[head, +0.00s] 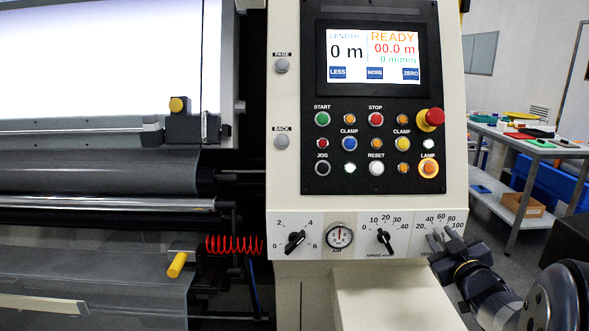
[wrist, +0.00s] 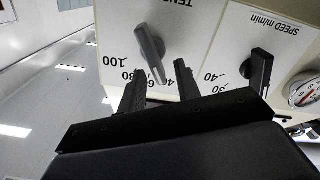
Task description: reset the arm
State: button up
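My gripper (head: 442,238) is at the lower right of the machine's control panel (head: 367,234), in front of the tension dial. In the head view my gripper largely covers this knob. My arm comes in from the lower right corner.
The black speed knob (head: 385,237) is left of my gripper, with an air gauge (head: 340,236) and another selector knob (head: 295,241) further left. Above are push buttons and a red emergency stop (head: 431,118). A bench (head: 530,145) with coloured items stands at the right.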

jog(key=shift+s+d+r+m+p, duration=0.15)
jog(key=shift+d+r+m+p, duration=0.1)
jog(key=shift+r+m+p, duration=0.4)
jog(key=m+p, duration=0.2)
jog(key=shift+d+f+m+p, duration=0.15)
jog(key=shift+d+m+p, duration=0.05)
jog(key=shift+m+p, duration=0.1)
jog(key=shift+d+f+m+p, duration=0.1)
jog(key=shift+m+p, duration=0.45)
jog(key=shift+f, duration=0.1)
